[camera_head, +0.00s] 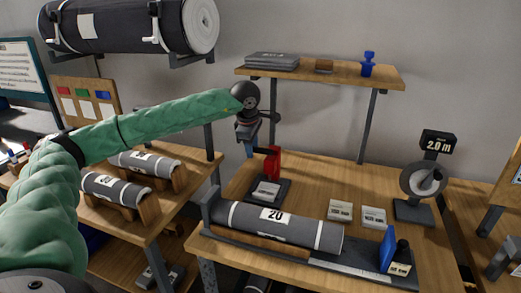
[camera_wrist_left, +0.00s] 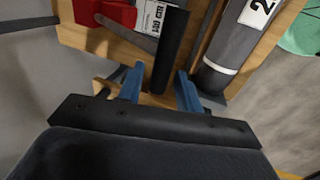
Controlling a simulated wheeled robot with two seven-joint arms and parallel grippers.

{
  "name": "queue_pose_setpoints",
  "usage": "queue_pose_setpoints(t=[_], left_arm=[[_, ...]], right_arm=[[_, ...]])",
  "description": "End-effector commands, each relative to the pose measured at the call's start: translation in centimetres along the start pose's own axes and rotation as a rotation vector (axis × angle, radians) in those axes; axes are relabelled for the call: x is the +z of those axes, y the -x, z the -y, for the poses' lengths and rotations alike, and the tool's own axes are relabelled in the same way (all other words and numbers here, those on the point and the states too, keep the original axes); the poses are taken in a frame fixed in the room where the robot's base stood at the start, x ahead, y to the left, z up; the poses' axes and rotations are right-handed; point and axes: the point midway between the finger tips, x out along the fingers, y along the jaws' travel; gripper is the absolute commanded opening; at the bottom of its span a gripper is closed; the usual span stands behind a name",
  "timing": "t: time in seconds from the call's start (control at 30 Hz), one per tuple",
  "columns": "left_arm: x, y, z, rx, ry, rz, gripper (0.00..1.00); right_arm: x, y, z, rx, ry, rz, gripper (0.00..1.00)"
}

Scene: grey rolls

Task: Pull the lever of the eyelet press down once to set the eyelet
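The eyelet press has a red body (camera_head: 273,163) on a dark base (camera_head: 268,190) at the back left of the bench. Its black lever (camera_head: 262,150) sticks out to the left near the top. My left gripper (camera_head: 250,150) is at the lever's outer end, pointing down. In the left wrist view the black lever (camera_wrist_left: 170,50) runs between the two blue fingers (camera_wrist_left: 160,85), which stand apart with a gap beside it. The red press body (camera_wrist_left: 105,12) shows at the top left there. Whether a finger touches the lever cannot be told. My right gripper is not in view.
A grey roll marked 20 (camera_head: 275,225) lies in a cradle in front of the press. Two small labelled boxes (camera_head: 357,213), a blue block (camera_head: 387,248) and a 2.0 m gauge (camera_head: 423,180) stand to the right. A wooden shelf (camera_head: 340,76) hangs above the bench.

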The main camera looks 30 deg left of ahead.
Motion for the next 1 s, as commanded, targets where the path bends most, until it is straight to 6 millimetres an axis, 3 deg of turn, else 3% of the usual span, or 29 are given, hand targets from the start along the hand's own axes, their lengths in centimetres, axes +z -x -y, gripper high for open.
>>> queue_pose_setpoints(t=[0.03, 0.1, 1.0], left_arm=[[0.0, 0.0, 0.0, 0.0, 0.0, 0.0, 0.24], [0.0, 0.0, 0.0, 0.0, 0.0, 0.0, 0.11], [0.0, -1.3, 1.1, 0.0, -0.001, 0.0, 0.11]], right_arm=[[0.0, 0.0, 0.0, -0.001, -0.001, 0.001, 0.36], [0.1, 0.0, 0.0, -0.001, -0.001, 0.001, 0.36], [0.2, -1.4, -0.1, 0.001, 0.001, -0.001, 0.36]])
